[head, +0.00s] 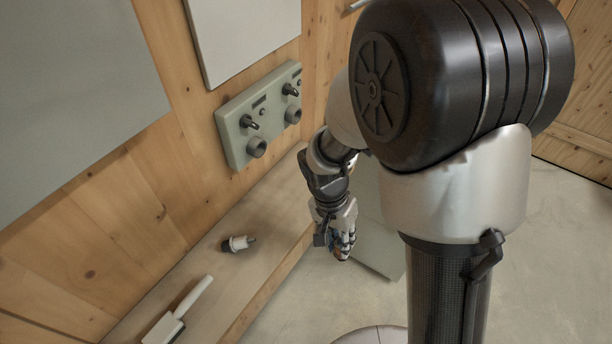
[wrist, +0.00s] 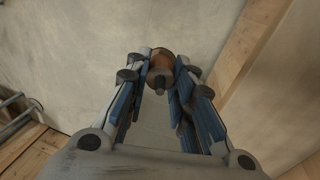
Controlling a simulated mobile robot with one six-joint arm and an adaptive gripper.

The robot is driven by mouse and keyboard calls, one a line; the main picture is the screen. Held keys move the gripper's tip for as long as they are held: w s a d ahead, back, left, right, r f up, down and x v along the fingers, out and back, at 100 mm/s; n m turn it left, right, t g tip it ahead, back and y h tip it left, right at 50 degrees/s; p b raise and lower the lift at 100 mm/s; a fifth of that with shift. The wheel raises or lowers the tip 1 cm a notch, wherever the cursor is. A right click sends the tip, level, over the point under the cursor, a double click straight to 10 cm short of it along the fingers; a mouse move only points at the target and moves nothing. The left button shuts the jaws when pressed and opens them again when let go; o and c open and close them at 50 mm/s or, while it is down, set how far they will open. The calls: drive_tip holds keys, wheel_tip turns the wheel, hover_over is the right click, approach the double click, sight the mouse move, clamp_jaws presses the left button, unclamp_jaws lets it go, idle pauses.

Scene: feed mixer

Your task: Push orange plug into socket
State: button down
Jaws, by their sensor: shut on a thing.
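My gripper (wrist: 157,95) is shut on the orange plug (wrist: 162,62), which shows between the blue-padded fingertips in the wrist view with a dark round end toward the camera. In the head view my gripper (head: 338,236) points downward, right of the wooden ledge, and mostly hides the plug. A grey-green socket panel (head: 236,142) is mounted on the wooden wall, up and left of my gripper. It carries a lower-left round socket (head: 256,147) and a right round socket (head: 292,114), each below a dark switch handle. My gripper is apart from the panel.
A black and white plug (head: 238,244) lies on the wooden ledge (head: 215,275). A white-handled tool (head: 180,312), perhaps a scraper or brush, lies nearer the front. A grey box-like surface (head: 378,235) stands behind my gripper. Open floor (head: 565,260) lies to the right.

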drive_tip(key=s+a+r+m+g+y+p, duration=0.1)
drive_tip(key=a+r+m+g+y, duration=0.35)
drive_tip(key=m, duration=0.75)
drive_tip(key=s+a+r+m+g+y+p, duration=0.1)
drive_tip(key=a+m+y, duration=0.55)
drive_tip(key=m, duration=0.45)
drive_tip(key=w+d+r+m+t+y, duration=0.2)
drive_tip(key=w+m+t, duration=0.4)
drive_tip(key=t, duration=0.3)
drive_tip(key=w+d+r+m+t+y+p, duration=0.1)
drive_tip(key=w+d+r+m+t+y, duration=0.2)
drive_tip(key=w+m+t, duration=0.3)
drive_tip(key=r+m+t, duration=0.1)
drive_tip(key=m+t, duration=0.1)
drive_tip(key=shift+d+m+t, duration=0.25)
drive_tip(key=shift+m+t, duration=0.1)
drive_tip(key=shift+m, duration=0.05)
drive_tip(key=shift+n, duration=0.3)
drive_tip(key=shift+p+x, duration=0.6)
drive_tip(key=shift+x, duration=2.25)
